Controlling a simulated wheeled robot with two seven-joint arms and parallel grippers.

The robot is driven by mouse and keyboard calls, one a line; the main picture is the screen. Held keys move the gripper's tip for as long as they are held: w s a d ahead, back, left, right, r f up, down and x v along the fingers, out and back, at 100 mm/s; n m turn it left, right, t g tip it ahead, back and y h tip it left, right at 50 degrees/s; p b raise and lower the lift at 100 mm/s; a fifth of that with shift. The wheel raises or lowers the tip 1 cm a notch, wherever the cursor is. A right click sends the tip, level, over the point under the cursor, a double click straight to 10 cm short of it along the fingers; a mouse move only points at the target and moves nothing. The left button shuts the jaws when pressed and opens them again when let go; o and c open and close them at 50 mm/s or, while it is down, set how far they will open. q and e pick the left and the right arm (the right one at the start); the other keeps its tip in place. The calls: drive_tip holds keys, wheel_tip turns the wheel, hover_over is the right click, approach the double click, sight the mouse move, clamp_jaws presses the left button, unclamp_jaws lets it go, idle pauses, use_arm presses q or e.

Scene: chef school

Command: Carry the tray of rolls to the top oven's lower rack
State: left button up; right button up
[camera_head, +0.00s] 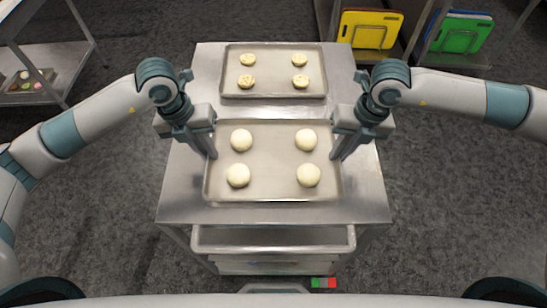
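The near tray (272,165) is a shallow metal sheet pan on a steel cart. Several smooth, pale round rolls (238,175) sit on it in two rows. My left gripper (209,152) points down at the tray's left rim, and my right gripper (338,154) points down at its right rim. Both sets of fingertips are at or very close to the rims. I cannot tell whether the fingers are closed on the rims or touching them. The tray appears to lie flat on the cart top. No oven or rack is in view.
A second tray (273,72) with several rougher, browner pieces lies behind on the cart top (180,195). The cart has a rail or lower tray in front. Yellow (370,29) and green (462,32) boards stand at back right. A steel shelf unit (45,60) stands at left. Dark floor is open on both sides.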

use_arm(q)
drive_tip(key=shift+f, duration=0.1)
use_arm(e)
drive_tip(key=shift+f, duration=0.15)
use_arm(q)
clamp_jaws()
use_arm(e)
clamp_jaws()
